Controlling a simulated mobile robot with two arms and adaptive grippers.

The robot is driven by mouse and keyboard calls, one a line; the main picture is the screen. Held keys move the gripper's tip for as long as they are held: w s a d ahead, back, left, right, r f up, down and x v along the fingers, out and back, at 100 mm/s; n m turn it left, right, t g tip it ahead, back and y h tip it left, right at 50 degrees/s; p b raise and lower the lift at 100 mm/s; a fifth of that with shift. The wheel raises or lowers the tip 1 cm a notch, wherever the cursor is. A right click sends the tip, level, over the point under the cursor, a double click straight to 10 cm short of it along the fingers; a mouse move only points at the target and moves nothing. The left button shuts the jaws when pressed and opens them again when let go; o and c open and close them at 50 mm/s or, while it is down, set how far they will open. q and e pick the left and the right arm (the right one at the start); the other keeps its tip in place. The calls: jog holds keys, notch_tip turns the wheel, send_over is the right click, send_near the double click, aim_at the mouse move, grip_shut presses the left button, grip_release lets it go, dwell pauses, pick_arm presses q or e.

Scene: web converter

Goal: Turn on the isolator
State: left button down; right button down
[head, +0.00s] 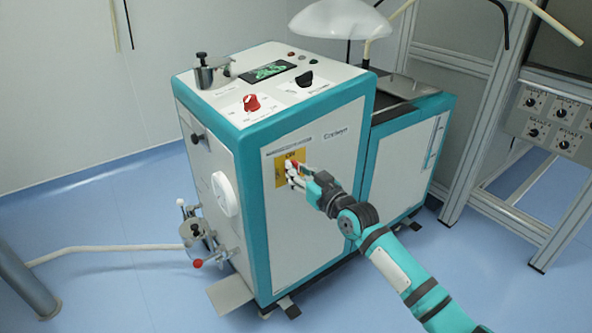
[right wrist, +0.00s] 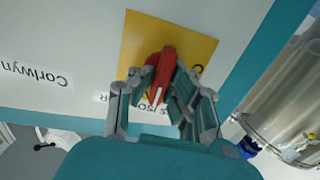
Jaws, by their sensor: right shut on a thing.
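The isolator is a red handle (right wrist: 163,76) on a yellow plate (right wrist: 190,45) on the machine's white front panel. In the head view the yellow plate (head: 280,168) shows at the panel's upper left, with "ON" printed at its top. My right gripper (head: 296,174) is at the plate and hides most of the handle. In the right wrist view my right gripper (right wrist: 160,92) has its fingers on both sides of the red handle, shut on it. The handle's exact angle against the plate marks is hard to tell. My left gripper is not in view.
The teal and white machine (head: 322,190) has a red knob (head: 251,103) and a black knob (head: 305,79) on top. A control panel with several knobs (head: 553,120) stands at the right. Blue floor lies free in front.

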jog(key=c, duration=1.3)
grip_release()
jog(key=shift+c, duration=0.2)
jog(key=v, duration=1.2)
